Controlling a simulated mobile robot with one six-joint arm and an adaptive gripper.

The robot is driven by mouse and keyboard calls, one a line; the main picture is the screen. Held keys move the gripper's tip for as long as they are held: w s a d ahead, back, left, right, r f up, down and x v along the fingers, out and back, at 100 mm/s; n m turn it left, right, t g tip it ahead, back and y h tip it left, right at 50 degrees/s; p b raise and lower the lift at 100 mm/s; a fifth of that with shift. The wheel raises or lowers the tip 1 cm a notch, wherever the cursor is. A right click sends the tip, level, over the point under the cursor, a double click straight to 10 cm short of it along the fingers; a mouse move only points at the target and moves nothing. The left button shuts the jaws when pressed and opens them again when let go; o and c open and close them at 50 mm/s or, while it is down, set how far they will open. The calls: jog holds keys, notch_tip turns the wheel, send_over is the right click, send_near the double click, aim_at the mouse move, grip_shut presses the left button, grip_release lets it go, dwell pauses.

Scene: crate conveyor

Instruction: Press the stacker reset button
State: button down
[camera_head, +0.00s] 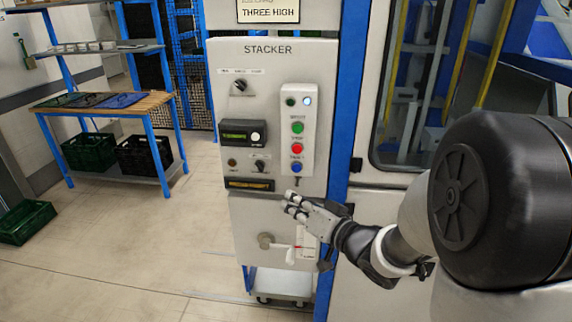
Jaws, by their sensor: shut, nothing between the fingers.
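The stacker panel (265,70) is a light grey cabinet front labelled STACKER. On its right side a white button box (309,128) carries a green button (297,128), a red button (297,149) and a blue button (296,167) in a column. Small labels above these buttons are too blurred to read surely; I cannot tell which one is the reset. Two small round items sit at the top of the box. My gripper (290,203) is shut and empty, below the button box and in front of the lower panel. It seems apart from the buttons.
A black display unit (234,134) and knobs are on the panel's left. A keyed lock with a tag (266,241) is below. A blue-framed shelf (110,103), black crates and a green crate (24,221) stand left. The floor between is clear.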

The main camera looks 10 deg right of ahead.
aim_at(297, 168)
jog(key=shift+a, duration=0.1)
jog(key=shift+w, duration=0.1)
jog(key=w+d+p, duration=0.1)
jog(key=w+d, duration=0.1)
jog(key=w, duration=0.6)
jog(key=shift+d, duration=0.35)
jog(key=shift+w, duration=0.15)
dwell(1.2)
jog(key=shift+w+d+p, duration=0.15)
jog(key=shift+w+p, duration=0.2)
jog(key=shift+w+d, duration=0.15)
jog(key=shift+w, duration=0.25)
dwell(0.7)
jog(key=shift+s, duration=0.1)
jog(key=shift+s+a, duration=0.25)
jog(key=shift+s, duration=0.45)
